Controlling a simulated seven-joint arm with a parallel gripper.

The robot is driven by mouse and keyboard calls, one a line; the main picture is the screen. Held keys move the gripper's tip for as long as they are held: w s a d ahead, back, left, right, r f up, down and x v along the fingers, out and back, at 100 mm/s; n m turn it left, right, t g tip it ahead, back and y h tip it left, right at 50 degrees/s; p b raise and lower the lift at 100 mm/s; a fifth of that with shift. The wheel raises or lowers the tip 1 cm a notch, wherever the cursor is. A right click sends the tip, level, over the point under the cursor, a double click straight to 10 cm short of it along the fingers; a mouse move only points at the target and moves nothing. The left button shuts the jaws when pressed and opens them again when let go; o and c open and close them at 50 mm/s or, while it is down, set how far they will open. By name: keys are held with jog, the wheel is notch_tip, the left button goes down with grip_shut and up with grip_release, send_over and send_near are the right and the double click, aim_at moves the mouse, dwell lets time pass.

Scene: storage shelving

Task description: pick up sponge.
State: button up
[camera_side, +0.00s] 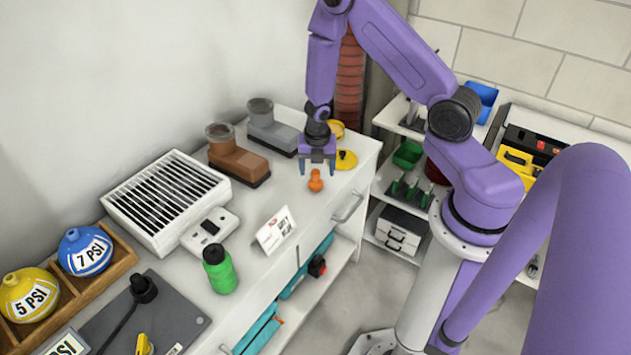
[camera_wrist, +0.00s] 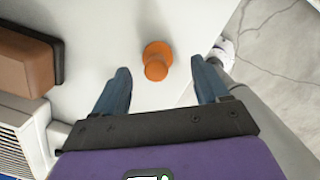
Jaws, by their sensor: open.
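Nothing in view can be clearly recognised as a sponge. A small orange knob-shaped object (camera_side: 315,181) stands on the white bench top, near its front edge. My gripper (camera_side: 317,170) points down just above and behind it in the side view, open and empty. In the wrist view the orange object (camera_wrist: 156,62) lies between the two blue fingers (camera_wrist: 160,70) in the picture, with space on both sides. I cannot tell the exact height of the fingertips above the bench.
Brown (camera_side: 237,162) and grey (camera_side: 272,131) boot-like items stand behind, left of the gripper. A yellow round item (camera_side: 346,160) lies close on the right. A white sign (camera_side: 275,231), a green bottle (camera_side: 220,270) and a vented box (camera_side: 165,201) stand farther left.

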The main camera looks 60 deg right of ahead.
aim_at(315, 171)
jog(key=shift+w+f, duration=0.2)
jog(key=shift+f, duration=0.95)
jog(key=shift+w+f, duration=0.15)
jog(key=shift+f, duration=0.95)
jog(key=c, duration=1.1)
